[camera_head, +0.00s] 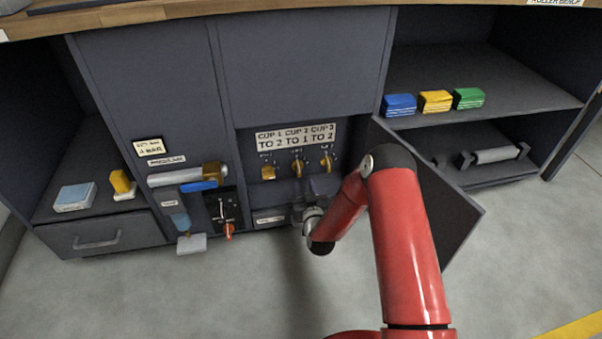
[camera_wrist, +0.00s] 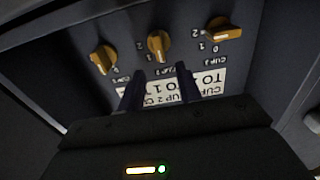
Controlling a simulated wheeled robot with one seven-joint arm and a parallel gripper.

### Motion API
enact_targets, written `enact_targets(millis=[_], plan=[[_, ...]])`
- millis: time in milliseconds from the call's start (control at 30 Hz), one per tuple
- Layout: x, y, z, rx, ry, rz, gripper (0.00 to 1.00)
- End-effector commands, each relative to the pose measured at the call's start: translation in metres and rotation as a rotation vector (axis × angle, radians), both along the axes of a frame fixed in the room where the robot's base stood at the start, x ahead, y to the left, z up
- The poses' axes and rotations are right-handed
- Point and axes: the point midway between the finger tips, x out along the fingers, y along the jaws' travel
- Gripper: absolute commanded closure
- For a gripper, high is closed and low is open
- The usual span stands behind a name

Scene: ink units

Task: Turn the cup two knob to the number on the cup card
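The cup card (camera_head: 297,135) reads "CUP 1 CUP 2 CUP 3" over "TO 2 TO 1 TO 2"; it shows inverted and partly covered in the wrist view (camera_wrist: 208,82). The orange cup two knob (camera_head: 297,168) is the middle of three on the panel. In the wrist view the cup two knob (camera_wrist: 158,43) stands about upright in the picture, its lower end towards the 0 side. My gripper (camera_wrist: 160,70) is open and empty, its dark fingers apart on either side of the line to this knob, not visibly touching it.
The cup one knob (camera_wrist: 103,59) and cup three knob (camera_wrist: 223,29) sit close on either side. An open cabinet door (camera_head: 440,205) stands right beside my arm. A grey bar with a blue handle (camera_head: 198,186) and a switch box (camera_head: 222,210) are left of the panel.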

Motion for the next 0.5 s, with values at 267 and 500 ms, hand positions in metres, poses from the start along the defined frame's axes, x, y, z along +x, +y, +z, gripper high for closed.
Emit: enact_targets(millis=[267,500], plan=[[0.039,0.011,0.0,0.002,-0.004,-0.001,0.65],[0.067,0.019,0.0,0.001,-0.001,-0.001,0.65]])
